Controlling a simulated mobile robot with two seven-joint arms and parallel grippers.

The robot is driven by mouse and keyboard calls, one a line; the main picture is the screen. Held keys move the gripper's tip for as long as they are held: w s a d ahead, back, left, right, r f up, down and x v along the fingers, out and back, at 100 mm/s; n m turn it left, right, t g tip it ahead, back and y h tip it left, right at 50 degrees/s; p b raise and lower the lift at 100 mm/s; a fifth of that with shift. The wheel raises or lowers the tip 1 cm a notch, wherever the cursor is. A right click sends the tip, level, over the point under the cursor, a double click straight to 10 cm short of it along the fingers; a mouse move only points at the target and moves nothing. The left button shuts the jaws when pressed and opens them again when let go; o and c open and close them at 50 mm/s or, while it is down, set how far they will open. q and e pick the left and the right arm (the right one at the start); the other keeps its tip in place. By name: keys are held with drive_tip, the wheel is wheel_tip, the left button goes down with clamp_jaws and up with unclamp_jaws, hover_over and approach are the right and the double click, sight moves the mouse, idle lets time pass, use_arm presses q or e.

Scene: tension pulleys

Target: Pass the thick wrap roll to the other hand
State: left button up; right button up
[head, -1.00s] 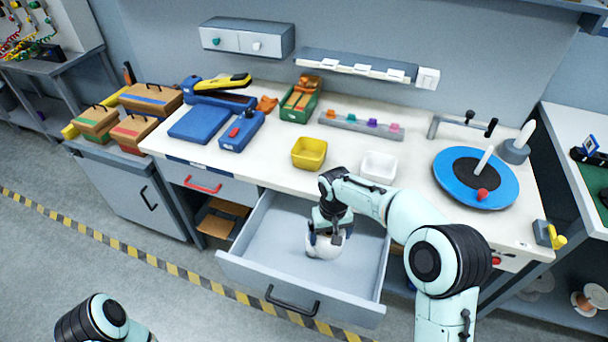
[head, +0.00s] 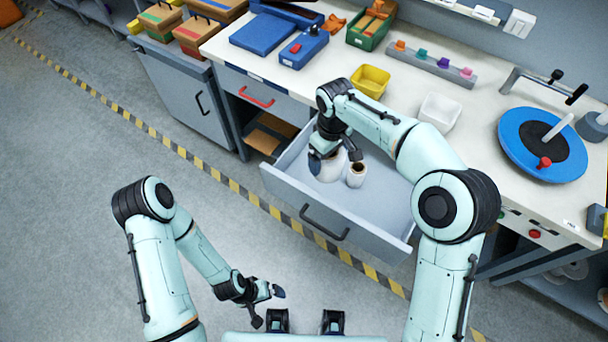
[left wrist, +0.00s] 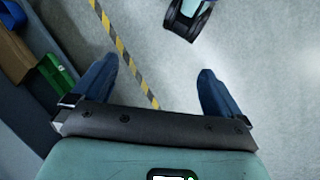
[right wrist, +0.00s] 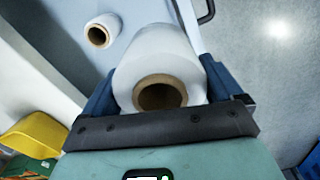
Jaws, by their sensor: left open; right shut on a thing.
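The thick wrap roll (head: 331,170) is white with a brown core. My right gripper (head: 335,158) is shut on it, at the open drawer; whether it clears the drawer floor I cannot tell. In the right wrist view the thick roll (right wrist: 160,58) sits between both fingers, core end facing the camera. A thinner white roll (head: 356,175) stands apart beside it in the drawer and also shows in the right wrist view (right wrist: 103,30). My left gripper (head: 268,306) is open and empty, low in front of the drawer. Its spread fingers (left wrist: 155,88) show only floor between them.
The grey drawer (head: 375,222) is pulled out below the white bench. A yellow bin (head: 370,80) and a white bin (head: 439,112) stand on the bench above it. A blue turntable (head: 520,160) is at the right. The floor left of the drawer is clear.

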use_arm(q)
drive_tip(key=w+r+m+t, duration=0.3)
drive_tip(key=w+r+t, duration=0.25)
drive_tip(key=w, duration=0.65)
drive_tip(key=m+t+h, duration=0.7)
drive_tip(key=m+h, duration=0.3)
approach(328, 160)
wheel_tip(328, 160, down, 2)
drive_tip(key=a, duration=0.1)
drive_tip(key=shift+g, duration=0.25)
drive_tip(key=x, duration=1.2)
drive_tip(key=shift+w+a+f, duration=0.25)
drive_tip(key=shift+s, duration=0.1)
drive_tip(key=c, duration=1)
use_arm(e)
drive_tip(key=shift+a, duration=0.1)
use_arm(q)
drive_tip(key=shift+d+r, duration=0.1)
use_arm(e)
drive_tip(key=o, duration=1)
